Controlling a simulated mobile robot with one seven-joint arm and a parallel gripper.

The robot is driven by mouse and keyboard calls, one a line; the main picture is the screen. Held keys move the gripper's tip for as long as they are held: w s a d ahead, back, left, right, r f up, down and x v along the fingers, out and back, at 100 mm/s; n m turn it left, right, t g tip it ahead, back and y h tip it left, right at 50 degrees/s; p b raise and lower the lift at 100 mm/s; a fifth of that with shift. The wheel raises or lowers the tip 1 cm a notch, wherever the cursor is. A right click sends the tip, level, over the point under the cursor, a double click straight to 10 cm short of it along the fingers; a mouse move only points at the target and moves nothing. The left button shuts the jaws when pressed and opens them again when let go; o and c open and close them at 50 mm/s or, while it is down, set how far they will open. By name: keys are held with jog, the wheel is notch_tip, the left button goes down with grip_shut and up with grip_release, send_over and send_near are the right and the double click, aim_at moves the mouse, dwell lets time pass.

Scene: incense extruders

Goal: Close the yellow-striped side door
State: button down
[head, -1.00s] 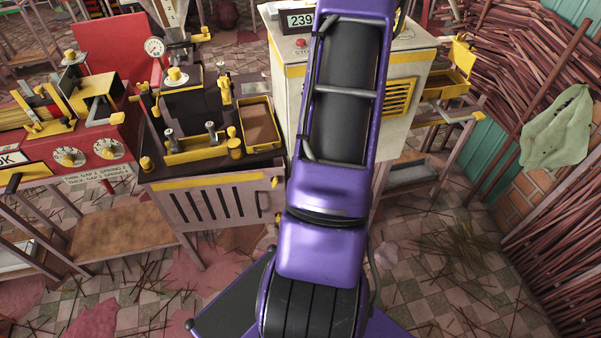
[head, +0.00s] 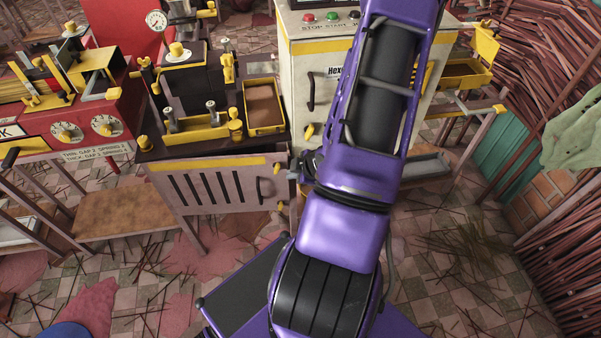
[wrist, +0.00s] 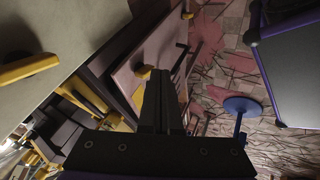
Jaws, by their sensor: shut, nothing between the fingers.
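The side door (head: 215,188) is the pale pink-grey panel with dark slots and a yellow stripe along its top, on the front of the dark brown machine. A dark handle shows near its right edge. I cannot tell how far it stands open. In the wrist view a pale pinkish panel (wrist: 150,50), seemingly this door, runs slanting beyond the fingers, with a yellow knob at its lower end. My gripper (wrist: 172,75) is shut and empty, its dark fingers close to that panel; contact cannot be told. In the head view my arm hides most of the gripper.
A cream cabinet (head: 322,75) with buttons and a handle stands right of the brown machine (head: 185,145). The red machine (head: 95,130) is at left. Sticks lie scattered on the tiled floor (head: 450,265). A blue round stool top (wrist: 242,106) shows in the wrist view.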

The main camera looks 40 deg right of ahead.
aim_at(283, 166)
jog(key=w+d, duration=0.1)
jog(key=w, duration=0.1)
jog(key=w+d+f, duration=0.1)
jog(key=w, duration=0.1)
jog(key=shift+d, duration=0.3)
jog(key=shift+w+d+p, duration=0.5)
jog(key=shift+w+d, duration=0.45)
jog(key=shift+w, duration=0.2)
jog(key=shift+s, duration=0.1)
